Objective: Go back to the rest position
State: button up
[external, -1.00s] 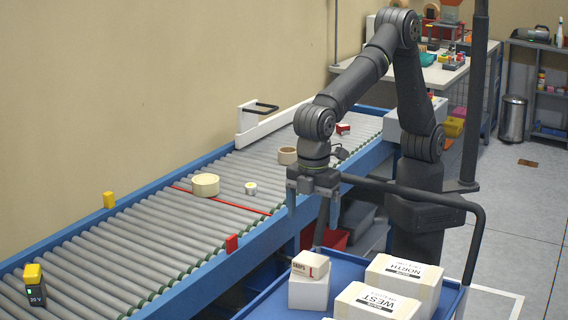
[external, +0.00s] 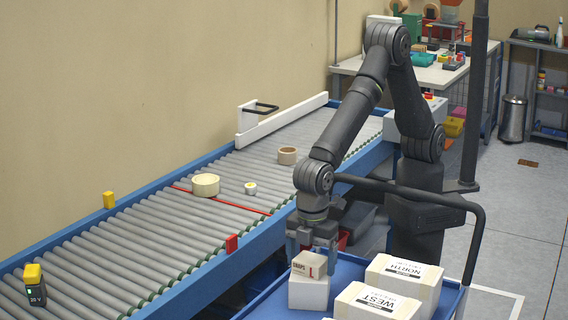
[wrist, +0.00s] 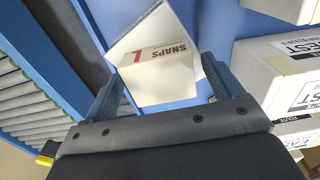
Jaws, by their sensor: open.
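My gripper (external: 312,252) is open at the near side of the blue cart, low over a stack of two boxes. The small box marked SNAPS (external: 310,263) sits on top of a plain white box (external: 308,292). In the wrist view the SNAPS box (wrist: 160,65) lies between or just beyond the spread fingers of my gripper (wrist: 160,95). I cannot tell whether the fingers touch it. In the external view the boxes partly hide the fingertips.
White boxes marked NORTH (external: 405,280) and WEST (external: 375,305) stand close to the right on the blue cart (external: 345,268). The cart's dark handle (external: 430,198) curves behind. The roller conveyor (external: 130,245) at left carries a cream tape roll (external: 206,185), a brown roll (external: 287,156) and a small white spool (external: 250,188).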

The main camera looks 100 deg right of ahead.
jog(key=shift+r, duration=2)
